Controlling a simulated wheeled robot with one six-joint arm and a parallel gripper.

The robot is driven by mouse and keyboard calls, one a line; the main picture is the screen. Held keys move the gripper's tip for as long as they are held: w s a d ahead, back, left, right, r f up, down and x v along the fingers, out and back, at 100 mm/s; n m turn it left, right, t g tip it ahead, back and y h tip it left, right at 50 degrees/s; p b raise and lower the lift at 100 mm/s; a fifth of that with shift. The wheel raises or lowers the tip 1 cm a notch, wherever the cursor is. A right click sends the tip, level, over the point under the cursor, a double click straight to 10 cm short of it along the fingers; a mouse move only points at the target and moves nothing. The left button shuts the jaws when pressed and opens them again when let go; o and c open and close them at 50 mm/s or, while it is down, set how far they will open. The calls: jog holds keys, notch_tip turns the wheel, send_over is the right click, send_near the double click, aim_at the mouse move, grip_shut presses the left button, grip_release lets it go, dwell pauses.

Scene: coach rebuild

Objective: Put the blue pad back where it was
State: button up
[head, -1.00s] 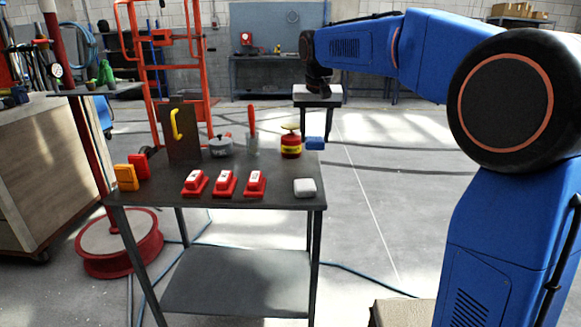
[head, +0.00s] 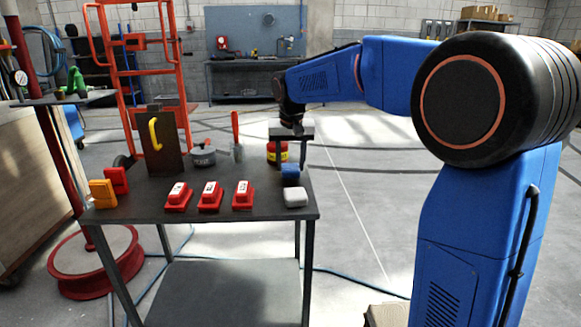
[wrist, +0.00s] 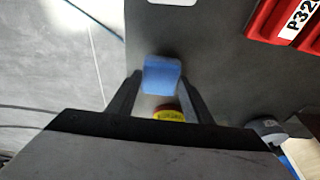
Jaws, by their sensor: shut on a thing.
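The blue pad (head: 290,174) is at the right end of the dark table (head: 140,207), behind the white pad (head: 296,197). My gripper (head: 289,165) reaches down from above with its fingers on either side of the blue pad. In the wrist view the blue pad (wrist: 161,75) sits between the fingertips (wrist: 162,84), which are shut on it. I cannot tell whether the pad touches the tabletop. The white pad (wrist: 172,2) shows at the top edge of the wrist view.
A red and yellow tin (head: 277,153) stands close behind the blue pad. Several red labelled blocks (head: 210,197) stand along the front. A grey pot (head: 203,156), a dark board with a yellow handle (head: 163,150) and an orange block (head: 102,194) stand further left.

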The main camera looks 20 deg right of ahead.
jog(key=shift+f, duration=0.7)
jog(key=o, duration=1.1)
jog(key=d+v, duration=0.1)
jog(key=v, duration=1)
jog(key=s+d, duration=0.2)
jog(key=s, duration=0.9)
jog(key=s+d+f, duration=0.1)
jog(key=s+f, duration=0.5)
jog(key=s, duration=0.3)
jog(key=s+d+f+n+t, duration=0.1)
jog(key=s+d+f, duration=0.1)
jog(key=s+f, duration=0.5)
jog(key=s+d+f+n, duration=0.1)
jog(key=s+f, duration=0.5)
jog(key=s, duration=0.5)
jog(key=shift+s+d+f+t+y, duration=0.2)
jog(key=shift+d+f+t+y, duration=0.1)
jog(key=shift+d+t, duration=0.1)
jog(key=shift+r, duration=0.1)
